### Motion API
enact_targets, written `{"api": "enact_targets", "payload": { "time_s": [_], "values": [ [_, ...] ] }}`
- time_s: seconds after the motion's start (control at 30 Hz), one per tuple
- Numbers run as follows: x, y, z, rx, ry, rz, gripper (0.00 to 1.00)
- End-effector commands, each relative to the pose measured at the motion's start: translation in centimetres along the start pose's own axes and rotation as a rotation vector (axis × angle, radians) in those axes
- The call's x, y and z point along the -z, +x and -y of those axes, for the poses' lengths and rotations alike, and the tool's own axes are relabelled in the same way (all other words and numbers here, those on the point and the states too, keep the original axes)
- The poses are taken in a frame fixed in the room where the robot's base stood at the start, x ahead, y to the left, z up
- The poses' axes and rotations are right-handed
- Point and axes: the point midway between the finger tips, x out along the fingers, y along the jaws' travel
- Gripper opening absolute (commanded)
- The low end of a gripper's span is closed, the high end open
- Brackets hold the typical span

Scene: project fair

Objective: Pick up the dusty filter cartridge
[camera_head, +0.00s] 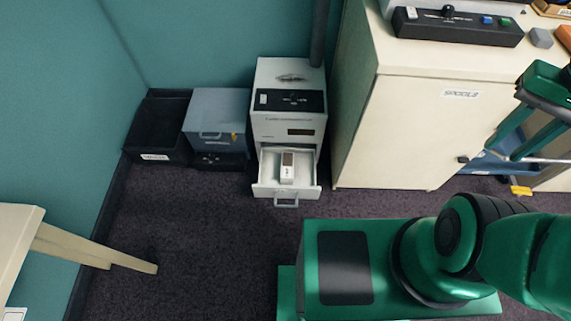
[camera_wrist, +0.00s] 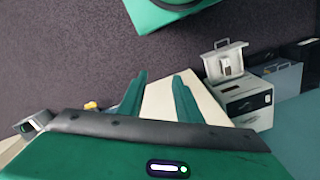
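A small white cartridge with a brownish top (camera_head: 288,167) lies in the pulled-out drawer (camera_head: 309,192) of a white machine; it looks like the filter cartridge, but dust is too small to make out. In the wrist view the cartridge (camera_wrist: 227,66) shows in the drawer (camera_wrist: 210,70), right of the fingers. My gripper (camera_head: 506,148) is at the right in the head view, in front of the cream cabinet and well away from the drawer. In the wrist view my gripper (camera_wrist: 159,80) has its two fingers apart with nothing between them.
The white machine (camera_head: 287,127) stands between a grey-blue box (camera_head: 218,110) and the cream cabinet (camera_head: 405,130). A black bin (camera_head: 157,125) is at the left corner. A table leg (camera_head: 120,262) juts in at lower left. The carpet before the drawer is clear.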

Motion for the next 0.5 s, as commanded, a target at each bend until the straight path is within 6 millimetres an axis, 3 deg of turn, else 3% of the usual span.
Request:
{"api": "enact_targets", "payload": {
  "time_s": [0.27,0.37,0.47,0.5],
  "values": [
    [0.0,0.0,0.0,0.0,0.001,0.0,0.34],
    [-0.5,-0.7,-0.4,0.008,-0.006,-0.025,0.58],
    [1.5,-2.1,0.3,0.012,-0.029,-0.091,0.81],
    [2.7,-3.0,0.8,0.014,-0.043,-0.128,0.81]
  ]
}}
